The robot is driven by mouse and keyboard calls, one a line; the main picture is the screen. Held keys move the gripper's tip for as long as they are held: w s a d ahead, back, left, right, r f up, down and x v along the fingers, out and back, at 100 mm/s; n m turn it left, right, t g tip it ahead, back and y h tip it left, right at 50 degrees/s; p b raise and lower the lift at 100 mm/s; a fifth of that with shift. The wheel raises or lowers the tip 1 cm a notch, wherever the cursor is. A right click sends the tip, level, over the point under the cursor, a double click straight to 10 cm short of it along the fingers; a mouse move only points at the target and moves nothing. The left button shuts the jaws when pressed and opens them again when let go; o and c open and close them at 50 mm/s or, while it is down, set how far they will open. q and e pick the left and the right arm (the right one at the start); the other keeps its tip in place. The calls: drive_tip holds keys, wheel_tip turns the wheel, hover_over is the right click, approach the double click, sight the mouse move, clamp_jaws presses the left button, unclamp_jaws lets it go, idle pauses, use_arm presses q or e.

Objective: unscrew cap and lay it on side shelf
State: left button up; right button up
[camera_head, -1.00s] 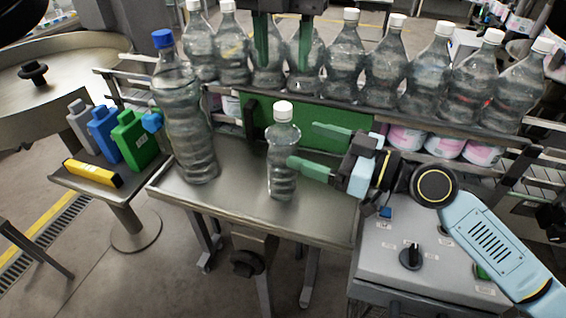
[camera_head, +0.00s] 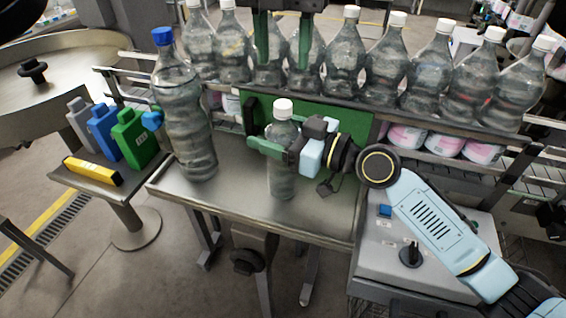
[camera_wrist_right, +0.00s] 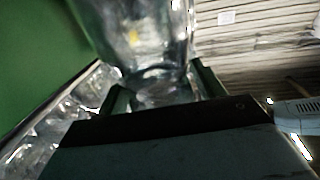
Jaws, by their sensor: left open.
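A small clear bottle (camera_head: 283,182) stands upright on the metal table with a white cap (camera_head: 283,107) on its neck. My right gripper (camera_head: 270,147) reaches in from the right at the bottle's upper body, below the cap. In the right wrist view the bottle (camera_wrist_right: 150,45) is between the two fingers; whether they press on it is not clear. My left gripper (camera_head: 284,40) hangs open and empty at the top, in front of the row of bottles. The side shelf (camera_head: 85,183) at the left holds several items.
A tall bottle with a blue cap (camera_head: 185,120) stands left of the small bottle. Grey, blue and green flat containers (camera_head: 133,140) and a yellow bar (camera_head: 92,171) are on the side shelf. A row of white-capped bottles (camera_head: 345,62) lines the back. A control box (camera_head: 425,255) is at right.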

sight(283, 104)
clamp_jaws()
use_arm(q)
drive_tip(key=m, duration=0.9)
drive_tip(key=shift+m, duration=0.3)
drive_tip(key=m, duration=0.3)
drive_tip(key=shift+m, duration=0.4)
drive_tip(key=m, duration=0.5)
drive_tip(key=shift+m, duration=0.3)
drive_tip(key=m, duration=0.5)
drive_tip(key=shift+m, duration=0.4)
drive_tip(key=m, duration=0.5)
drive_tip(key=shift+m, duration=0.3)
drive_tip(key=m, duration=0.9)
drive_tip(key=shift+m, duration=0.4)
drive_tip(key=shift+f, duration=4)
